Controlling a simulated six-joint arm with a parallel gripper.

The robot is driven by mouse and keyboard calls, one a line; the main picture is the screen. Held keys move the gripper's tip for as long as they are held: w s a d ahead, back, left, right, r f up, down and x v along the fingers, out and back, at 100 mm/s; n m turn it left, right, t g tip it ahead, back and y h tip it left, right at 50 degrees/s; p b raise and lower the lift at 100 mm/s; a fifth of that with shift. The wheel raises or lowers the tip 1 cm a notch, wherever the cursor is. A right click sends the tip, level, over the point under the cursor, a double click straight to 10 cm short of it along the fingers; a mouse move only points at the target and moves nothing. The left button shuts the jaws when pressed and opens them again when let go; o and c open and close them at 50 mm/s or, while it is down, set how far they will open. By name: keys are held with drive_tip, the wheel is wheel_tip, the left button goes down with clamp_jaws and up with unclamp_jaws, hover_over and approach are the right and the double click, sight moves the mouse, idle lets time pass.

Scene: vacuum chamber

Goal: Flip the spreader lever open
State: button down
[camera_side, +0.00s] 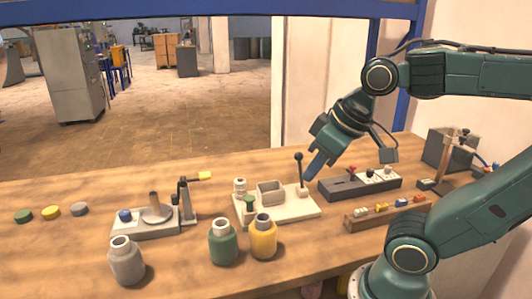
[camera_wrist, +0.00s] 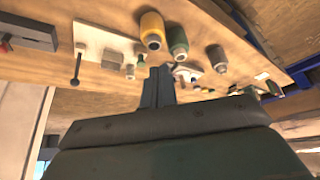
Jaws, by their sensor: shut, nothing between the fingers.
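A black lever with a ball knob (camera_side: 299,168) stands upright at the right end of a cream base plate (camera_side: 288,211); which lever is the spreader lever is not marked. It also shows in the wrist view as a dark rod (camera_wrist: 77,66) left of my fingers. My gripper (camera_side: 309,177) is shut and empty, pointing down and left, close to the right of this lever. I cannot tell whether they touch. In the wrist view my fingers (camera_wrist: 161,69) are together. A second lever with a yellow end (camera_side: 204,176) stands on a grey base (camera_side: 140,231) at the left.
Yellow (camera_side: 263,240), green (camera_side: 222,245) and grey (camera_side: 126,262) bottles stand along the front. A dark switch block (camera_side: 345,188) and a wooden rack (camera_side: 380,217) lie to the right. Coloured caps (camera_side: 50,211) lie far left. Bare table shows between the stations.

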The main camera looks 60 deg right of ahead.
drive_tip(key=w+d+r+m+g+h, duration=0.1)
drive_tip(key=w+d+r+m, duration=0.15)
drive_tip(key=w+d, duration=0.5)
drive_tip(key=w+d+r+m+g+h, duration=0.1)
drive_tip(key=w+d+m+g, duration=0.15)
drive_tip(key=w+d, duration=0.5)
drive_tip(key=w+d+f+m, duration=0.2)
drive_tip(key=d+f, duration=0.2)
drive_tip(key=d, duration=0.7)
drive_tip(key=w+d+f+m+g, duration=0.1)
drive_tip(key=d+f+m, duration=0.2)
drive_tip(key=d, duration=0.8)
drive_tip(key=shift+w+f+m+y, duration=0.3)
drive_tip(key=shift+w+f, duration=0.1)
drive_tip(key=shift+f, duration=0.2)
wheel_tip(320, 180, down, 10)
drive_tip(key=d, duration=0.1)
drive_tip(key=shift+s+a+r, duration=0.25)
drive_tip(key=shift+s+a, duration=0.15)
drive_tip(key=shift+a, duration=0.4)
drive_tip(key=shift+s+a+r, duration=0.25)
drive_tip(key=shift+s+a, duration=0.15)
drive_tip(key=shift+a, duration=0.35)
